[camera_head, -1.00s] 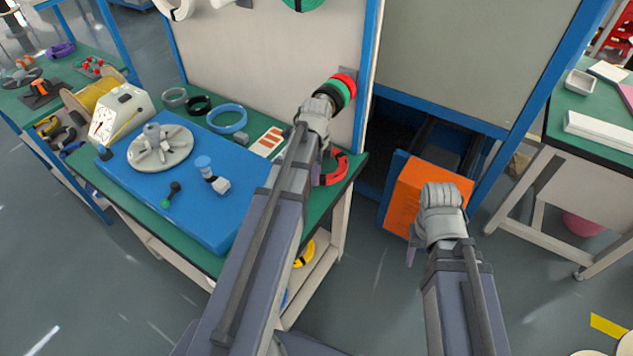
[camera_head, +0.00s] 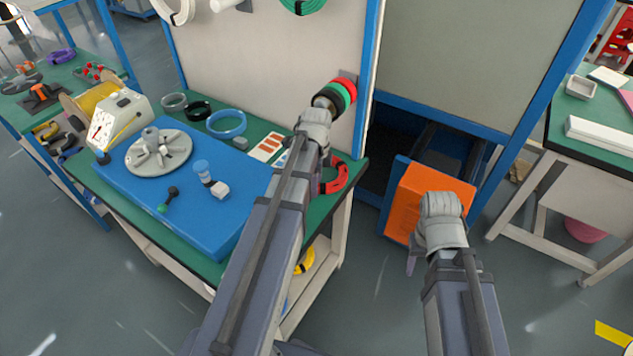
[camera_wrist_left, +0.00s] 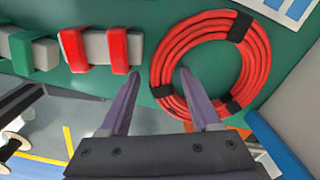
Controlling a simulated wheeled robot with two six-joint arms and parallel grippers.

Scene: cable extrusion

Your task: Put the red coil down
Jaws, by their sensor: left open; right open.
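The red coil (camera_head: 335,178) lies on the green bench top near its right end, partly hidden by my left arm in the head view. In the left wrist view the red coil (camera_wrist_left: 256,60) is a flat ring with black ties. My left gripper (camera_wrist_left: 160,75) is open, its two purple fingers pointing at the coil's left side. That side of the ring shows between the fingertips, and nothing is gripped. Whether the fingers touch it I cannot tell. My right gripper (camera_head: 412,262) is open and empty, in front of an orange panel; its fingers are mostly hidden.
A blue board (camera_head: 225,235) with a grey disc fixture (camera_head: 160,158) covers much of the bench. A blue coil (camera_head: 226,124) lies behind it. Red, green and black rings (camera_head: 340,93) hang on the upright panel close beyond my left wrist. An orange panel (camera_head: 415,195) stands right of the bench.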

